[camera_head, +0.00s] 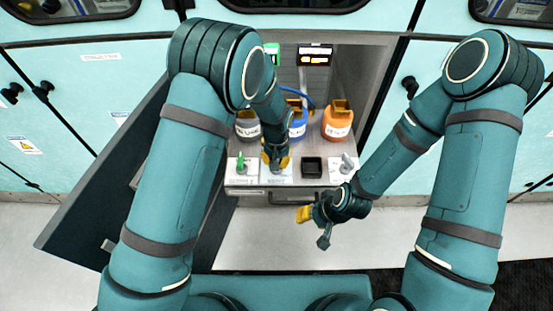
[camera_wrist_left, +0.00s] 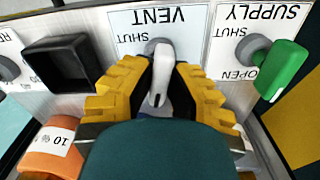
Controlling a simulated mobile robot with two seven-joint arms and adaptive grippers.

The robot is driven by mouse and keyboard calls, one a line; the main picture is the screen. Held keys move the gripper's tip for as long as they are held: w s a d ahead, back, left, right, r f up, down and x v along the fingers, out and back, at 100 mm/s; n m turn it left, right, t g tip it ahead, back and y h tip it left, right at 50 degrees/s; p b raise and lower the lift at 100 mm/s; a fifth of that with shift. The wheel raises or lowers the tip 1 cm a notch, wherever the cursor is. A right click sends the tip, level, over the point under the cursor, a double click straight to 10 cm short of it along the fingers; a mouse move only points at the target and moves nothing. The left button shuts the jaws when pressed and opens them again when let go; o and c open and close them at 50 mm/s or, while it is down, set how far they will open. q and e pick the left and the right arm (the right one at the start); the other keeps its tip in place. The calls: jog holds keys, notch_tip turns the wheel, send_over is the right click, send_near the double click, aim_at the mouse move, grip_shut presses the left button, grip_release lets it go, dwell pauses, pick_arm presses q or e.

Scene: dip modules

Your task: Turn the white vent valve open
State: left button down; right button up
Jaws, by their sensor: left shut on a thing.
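The white vent valve (camera_wrist_left: 161,72) is a lever on the panel under the VENT label (camera_wrist_left: 157,18). In the left wrist view its handle points toward the bottom of the picture, between the yellow fingers of my left gripper (camera_wrist_left: 160,88), which is shut on it. A SHUT mark is printed beside the valve; any other mark is hidden by the fingers. In the head view my left gripper (camera_head: 275,160) covers the valve. My right gripper (camera_head: 312,222) hangs in front of the panel's right end, apart from it; its finger opening is unclear.
The green supply valve (camera_wrist_left: 283,68) is beside the vent valve. A black square socket (camera_head: 312,167) and a grey lever (camera_head: 347,162) are on the other side. Behind stand a grey bottle (camera_head: 247,125), a blue bottle (camera_head: 297,122) and an orange bottle (camera_head: 337,121). An open door (camera_head: 110,185) stands left.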

pick_arm(q)
jog(key=shift+n, duration=1.2)
jog(key=c, duration=0.9)
grip_release()
jog(key=shift+c, duration=0.2)
notch_tip(320, 180, up, 12)
jog(key=shift+s+f, duration=0.1)
